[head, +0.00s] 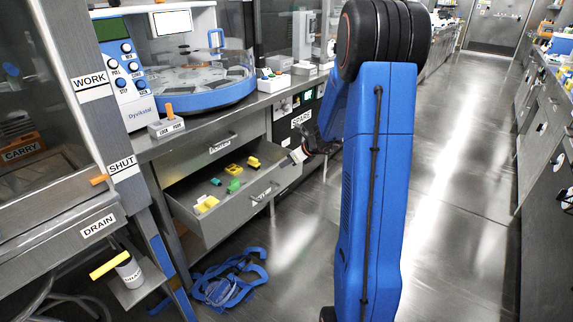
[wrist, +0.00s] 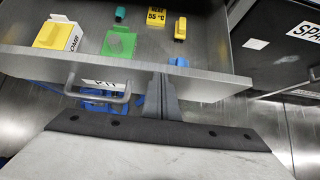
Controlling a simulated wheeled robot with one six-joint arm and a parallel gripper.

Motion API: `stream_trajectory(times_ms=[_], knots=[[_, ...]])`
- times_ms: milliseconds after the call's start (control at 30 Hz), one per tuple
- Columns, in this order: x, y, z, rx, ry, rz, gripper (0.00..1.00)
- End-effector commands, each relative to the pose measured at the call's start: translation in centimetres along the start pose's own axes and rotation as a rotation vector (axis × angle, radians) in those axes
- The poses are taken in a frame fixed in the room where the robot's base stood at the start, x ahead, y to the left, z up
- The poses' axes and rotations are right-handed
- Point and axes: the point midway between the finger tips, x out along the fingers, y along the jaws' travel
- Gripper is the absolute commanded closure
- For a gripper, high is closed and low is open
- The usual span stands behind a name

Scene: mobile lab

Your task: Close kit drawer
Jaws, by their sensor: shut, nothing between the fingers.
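The kit drawer (head: 232,216) stands pulled out below a shut drawer, with several small yellow, green and blue items inside. In the wrist view its front panel (wrist: 212,86) spans the picture, with the bar handle (wrist: 98,90) left of my fingers and a partly covered label behind it. My gripper (head: 300,154) is at the drawer's right front end in the head view. Its fingers (wrist: 168,78) are together and empty, pointing at the front panel to the right of the handle. I cannot tell whether they touch the panel.
Blue-strapped goggles (head: 228,288) lie on the floor below the drawer. A bench with a blue-rimmed round machine (head: 205,90) stands above. A dark cabinet labelled SPARE (head: 301,118) is beyond. The aisle floor (head: 455,190) at right is clear.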

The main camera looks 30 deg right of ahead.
Motion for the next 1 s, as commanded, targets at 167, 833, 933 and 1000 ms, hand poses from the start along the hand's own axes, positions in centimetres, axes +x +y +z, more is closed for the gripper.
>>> stream_trajectory(times_ms=[167,833,933,1000], knots=[[1.2,0.1,1.1,-0.001,0.001,0.002,1.00],[11.1,0.1,11.0,-0.003,0.001,0.001,1.00],[12.0,0.0,11.9,-0.001,0.000,0.001,1.00],[12.5,0.1,12.3,-0.001,0.001,0.001,1.00]])
